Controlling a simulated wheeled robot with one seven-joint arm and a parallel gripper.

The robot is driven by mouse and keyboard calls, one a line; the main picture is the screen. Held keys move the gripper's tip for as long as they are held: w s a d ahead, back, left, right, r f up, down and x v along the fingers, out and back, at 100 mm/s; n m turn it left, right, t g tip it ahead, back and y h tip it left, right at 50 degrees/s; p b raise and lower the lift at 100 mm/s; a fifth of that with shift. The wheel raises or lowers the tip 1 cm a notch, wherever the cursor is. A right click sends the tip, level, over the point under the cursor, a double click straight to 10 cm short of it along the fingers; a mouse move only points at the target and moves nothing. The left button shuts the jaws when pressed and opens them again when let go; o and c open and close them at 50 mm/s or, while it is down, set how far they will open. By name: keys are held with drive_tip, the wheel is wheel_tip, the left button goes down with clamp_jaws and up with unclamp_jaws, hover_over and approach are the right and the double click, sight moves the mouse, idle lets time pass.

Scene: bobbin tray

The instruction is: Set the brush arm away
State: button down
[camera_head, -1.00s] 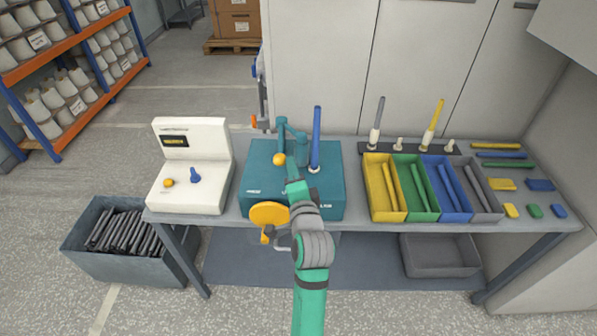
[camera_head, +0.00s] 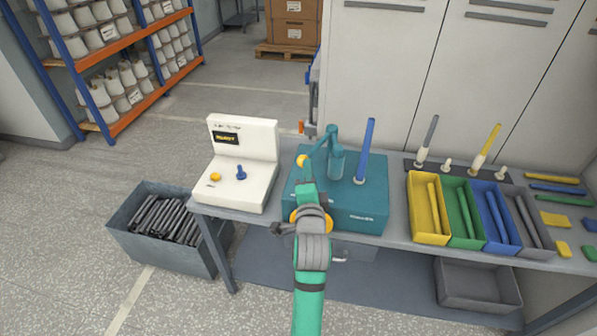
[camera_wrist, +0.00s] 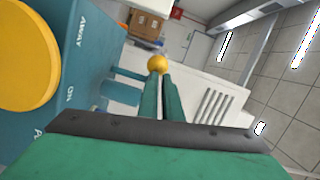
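The teal machine (camera_head: 370,205) stands on the table. Its brush arm (camera_head: 322,143) is a teal bar with a hanging brush cylinder (camera_head: 336,163) and a yellow ball knob (camera_head: 303,160). The brush stands left of the upright blue bobbin (camera_head: 366,150), with a gap between. My gripper (camera_head: 306,180) is at the knob on the machine's left side. In the wrist view, the two fingers (camera_wrist: 161,85) lie close together, and the knob (camera_wrist: 157,63) shows right at their tips. Whether they touch it is unclear. The words AWAY and ON show on the teal face (camera_wrist: 75,70).
A yellow disc (camera_wrist: 25,55) on the machine's front is mostly hidden behind my arm in the head view. A white console (camera_head: 235,180) stands left. Coloured trays (camera_head: 428,238) and upright bobbins stand right. A grey bin (camera_head: 165,262) of dark rods is on the floor.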

drive_tip(key=shift+w+a+y, duration=0.15)
drive_tip(key=shift+a, duration=0.35)
drive_tip(key=shift+w+a+y, duration=0.15)
drive_tip(key=shift+a, duration=0.35)
drive_tip(key=s+r, duration=0.1)
drive_tip(key=s, duration=1.1)
drive_tip(key=shift+a+r, duration=0.2)
drive_tip(key=shift+a, duration=0.25)
drive_tip(key=shift+w, duration=0.1)
